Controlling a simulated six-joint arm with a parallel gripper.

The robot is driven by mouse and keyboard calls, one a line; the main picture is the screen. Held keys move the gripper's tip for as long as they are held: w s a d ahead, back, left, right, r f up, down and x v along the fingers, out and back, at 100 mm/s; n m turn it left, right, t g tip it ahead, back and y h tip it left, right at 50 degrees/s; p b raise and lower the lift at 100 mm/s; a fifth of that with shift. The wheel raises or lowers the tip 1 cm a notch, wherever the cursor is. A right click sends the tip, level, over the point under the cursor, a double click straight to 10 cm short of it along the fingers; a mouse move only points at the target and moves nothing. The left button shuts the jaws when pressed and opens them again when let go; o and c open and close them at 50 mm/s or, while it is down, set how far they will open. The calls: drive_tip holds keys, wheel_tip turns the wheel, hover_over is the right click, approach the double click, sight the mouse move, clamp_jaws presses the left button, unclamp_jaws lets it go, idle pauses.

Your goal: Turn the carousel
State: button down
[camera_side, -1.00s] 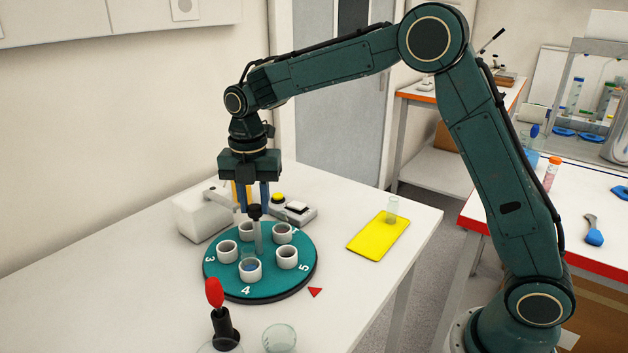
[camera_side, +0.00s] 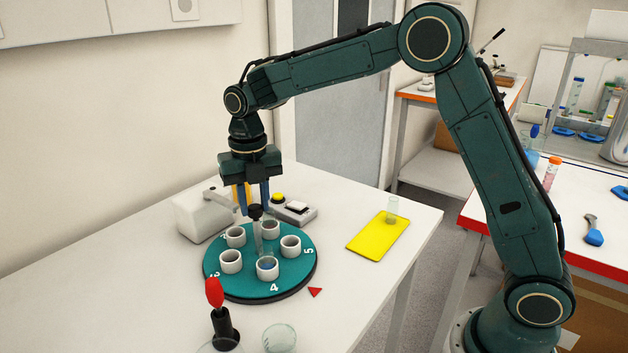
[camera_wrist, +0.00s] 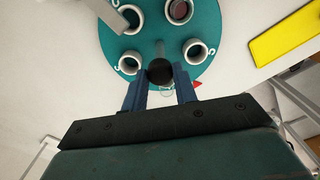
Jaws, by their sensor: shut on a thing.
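The carousel (camera_side: 290,270) is a round teal disc with white numbers on its top and several white cup holders. The number 4 is at its front, a little left of the red triangle (camera_side: 315,292) on the table; 5 is at the right edge. The holder by 4 (camera_side: 267,267) has something bluish in it. A grey post with a black knob (camera_side: 254,211) rises from the disc. My gripper (camera_side: 254,203) points down with its blue fingers shut on the knob. In the wrist view the knob (camera_wrist: 159,71) sits between the fingertips (camera_wrist: 160,80).
A white device (camera_side: 203,213) and a control box with a yellow button (camera_side: 278,197) stand behind the disc. A yellow mat (camera_side: 375,240) with a clear vial (camera_side: 392,210) lies right.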

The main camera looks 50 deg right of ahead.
drive_tip(key=shift+r+n, duration=0.15)
drive_tip(key=shift+n, duration=2.35)
drive_tip(key=shift+a+n, duration=0.15)
drive_tip(key=shift+n, duration=0.35)
drive_tip(key=c, duration=1.1)
unclamp_jaws()
wheel_tip(320, 180, up, 14)
